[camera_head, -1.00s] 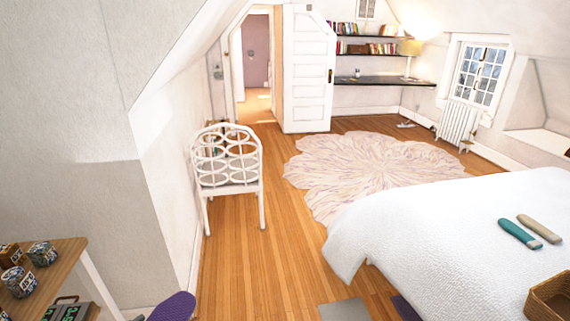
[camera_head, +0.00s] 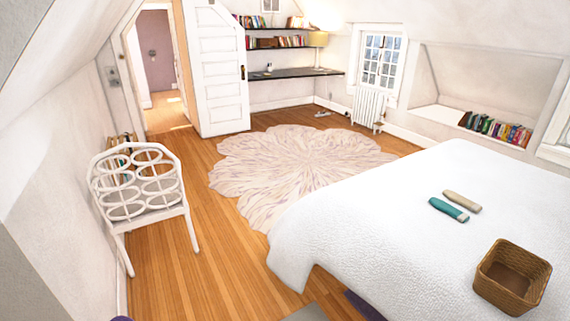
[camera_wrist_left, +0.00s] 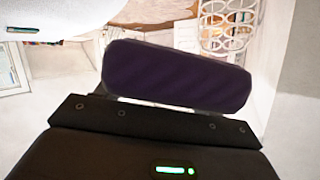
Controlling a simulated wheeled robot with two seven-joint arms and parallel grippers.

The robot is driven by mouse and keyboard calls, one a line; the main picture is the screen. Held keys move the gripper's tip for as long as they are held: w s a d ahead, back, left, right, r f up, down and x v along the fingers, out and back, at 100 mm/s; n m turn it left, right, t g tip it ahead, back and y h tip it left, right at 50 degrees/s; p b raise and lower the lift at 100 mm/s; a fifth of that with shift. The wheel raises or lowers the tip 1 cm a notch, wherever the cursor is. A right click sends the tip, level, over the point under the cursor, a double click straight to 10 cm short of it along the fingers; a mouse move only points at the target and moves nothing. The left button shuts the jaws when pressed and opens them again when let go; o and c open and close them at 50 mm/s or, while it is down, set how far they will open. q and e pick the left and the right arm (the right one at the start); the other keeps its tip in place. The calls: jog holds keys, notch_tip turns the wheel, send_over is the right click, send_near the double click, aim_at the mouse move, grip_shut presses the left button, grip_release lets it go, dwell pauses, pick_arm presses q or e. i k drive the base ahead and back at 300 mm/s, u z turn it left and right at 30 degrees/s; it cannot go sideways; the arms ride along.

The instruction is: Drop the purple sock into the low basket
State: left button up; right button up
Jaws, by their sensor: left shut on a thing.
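The purple sock (camera_wrist_left: 178,76) fills the middle of the left wrist view as a dark purple padded shape. My left gripper (camera_wrist_left: 175,103) is shut on it; the fingertips are mostly hidden. In the head view only a sliver of the purple sock (camera_head: 122,318) shows at the bottom left edge. The low basket (camera_head: 500,294) is brown, woven and open-topped, and stands on the white bed at the lower right. It looks empty. The sock is far to the left of the basket. My right gripper is not in view.
The white bed (camera_head: 400,230) fills the right side, with a teal object (camera_head: 449,209) and a beige object (camera_head: 462,201) behind the basket. A white chair (camera_head: 140,190) stands at the left. Wooden floor (camera_head: 200,270) is clear between chair and bed. A pale rug (camera_head: 295,165) lies beyond.

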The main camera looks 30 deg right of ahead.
aim_at(500, 283)
jog(key=z, duration=2.95)
jog(key=i, duration=1.65)
